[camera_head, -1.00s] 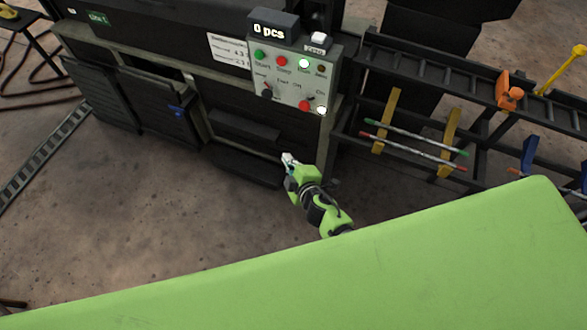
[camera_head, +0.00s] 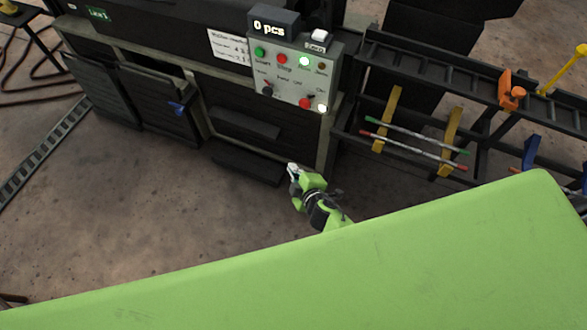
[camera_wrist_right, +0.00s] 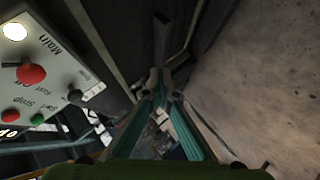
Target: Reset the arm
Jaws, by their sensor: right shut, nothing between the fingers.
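My right arm is green and black and reaches out over the floor in front of the machine in the head view. Its gripper (camera_head: 292,172) is shut and empty, clear of the control panel (camera_head: 290,75) above it. In the right wrist view the teal fingers (camera_wrist_right: 160,92) come together at their tips with nothing between them. The panel also shows at the left of the wrist view (camera_wrist_right: 45,75), with a red button and a lit white lamp. My left gripper is not in view.
The dark machine (camera_head: 150,75) stands behind, with a "0 pcs" display (camera_head: 272,24) on top of the panel. A black rack (camera_head: 440,75) with two rods (camera_head: 415,145) is at the right.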

